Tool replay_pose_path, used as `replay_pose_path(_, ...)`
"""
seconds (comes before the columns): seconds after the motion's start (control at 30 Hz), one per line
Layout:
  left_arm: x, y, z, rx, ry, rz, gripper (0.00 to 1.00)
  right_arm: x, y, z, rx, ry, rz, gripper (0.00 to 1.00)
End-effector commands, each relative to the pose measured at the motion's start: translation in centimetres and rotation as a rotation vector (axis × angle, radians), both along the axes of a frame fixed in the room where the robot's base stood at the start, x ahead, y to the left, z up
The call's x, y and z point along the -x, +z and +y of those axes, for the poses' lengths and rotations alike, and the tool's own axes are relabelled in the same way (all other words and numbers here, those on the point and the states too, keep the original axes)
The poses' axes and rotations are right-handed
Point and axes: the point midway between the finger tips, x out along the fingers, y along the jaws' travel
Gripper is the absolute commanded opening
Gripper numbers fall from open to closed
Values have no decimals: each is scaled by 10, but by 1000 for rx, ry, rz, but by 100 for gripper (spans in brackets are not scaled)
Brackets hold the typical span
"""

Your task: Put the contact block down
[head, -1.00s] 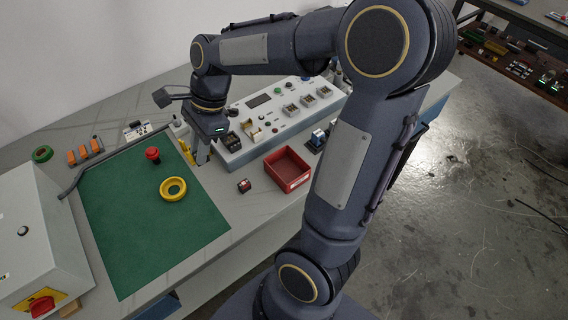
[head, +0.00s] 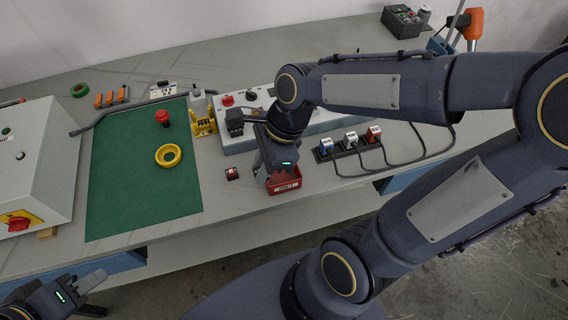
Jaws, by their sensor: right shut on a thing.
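My right gripper (head: 262,168) is at the red bin (head: 285,187), at its left and rear part in the picture. It is shut, but its own body hides what it holds, so I cannot see the contact block in it.
A green mat (head: 140,195) holds a red push button (head: 163,118) and a yellow ring (head: 168,155). A grey control panel (head: 215,135) stands behind the bin. A black strip with plugs and cables (head: 350,147) lies to the right. Bare bench lies around the small block.

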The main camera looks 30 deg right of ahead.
Motion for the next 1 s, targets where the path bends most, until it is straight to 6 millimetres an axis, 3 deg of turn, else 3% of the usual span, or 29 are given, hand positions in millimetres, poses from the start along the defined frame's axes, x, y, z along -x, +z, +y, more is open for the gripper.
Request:
replay_pose_path(0.1, 0, 0, 0, 0, 0, 0, 36, -16, -14, -26, 0, -7, 4, 0)
replay_pose_path(0.33, 0, -7, 0, 0, 0, 0, 36, -33, -54, -54, 0, -2, 4, 0)
replay_pose_path(0.57, 0, -9, 0, 0, 0, 0, 36, -41, -69, -65, 0, -2, 1, 0)
replay_pose_path(0.8, 0, -15, 0, 0, 0, 0, 36, -42, -101, -68, -1, 0, 2, 0)
replay_pose_path(1.0, 0, -14, 0, 0, 0, 0, 36, -43, -103, -68, 0, 1, -1, 0)
